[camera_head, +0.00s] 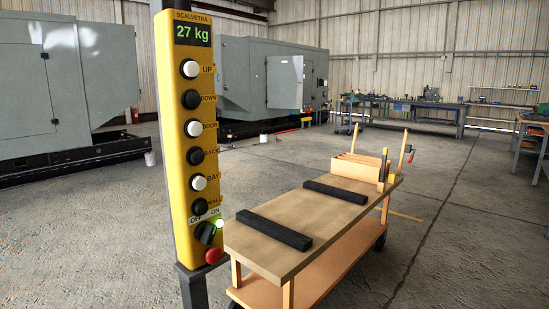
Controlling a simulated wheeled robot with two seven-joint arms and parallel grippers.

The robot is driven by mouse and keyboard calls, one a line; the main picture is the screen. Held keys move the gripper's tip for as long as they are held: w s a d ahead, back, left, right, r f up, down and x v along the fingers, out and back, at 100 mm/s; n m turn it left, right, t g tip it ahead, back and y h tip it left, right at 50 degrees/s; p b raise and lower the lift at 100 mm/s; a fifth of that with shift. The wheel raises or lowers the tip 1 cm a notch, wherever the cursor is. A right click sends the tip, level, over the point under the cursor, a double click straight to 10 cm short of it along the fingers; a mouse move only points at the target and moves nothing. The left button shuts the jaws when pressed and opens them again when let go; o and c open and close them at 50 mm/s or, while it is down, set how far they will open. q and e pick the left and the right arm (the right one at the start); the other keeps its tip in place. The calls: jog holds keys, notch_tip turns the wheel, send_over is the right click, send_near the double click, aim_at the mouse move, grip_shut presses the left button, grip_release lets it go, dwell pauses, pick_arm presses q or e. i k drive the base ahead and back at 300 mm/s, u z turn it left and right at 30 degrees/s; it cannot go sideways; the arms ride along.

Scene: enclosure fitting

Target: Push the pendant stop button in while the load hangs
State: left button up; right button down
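The yellow pendant (178,130) stands upright on a dark post at the left of the head view. Its display (193,34) reads 27 kg. White and black buttons run down its face, labelled UP, DOWN, DOOR, BACK, BAY and WALL. No hanging load shows in this view. Neither of my grippers is in view.
A wooden cart (320,222) with two black strips stands right of the pendant, close to its lower end. Large grey enclosures (262,80) stand behind. Workbenches (425,112) line the back and right. The concrete floor (460,240) at the right is clear.

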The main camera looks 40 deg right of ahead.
aim_at(214, 254)
jog(key=z, duration=0.35)
jog(key=k, duration=0.2)
jog(key=z, duration=0.35)
jog(key=i, duration=0.4)
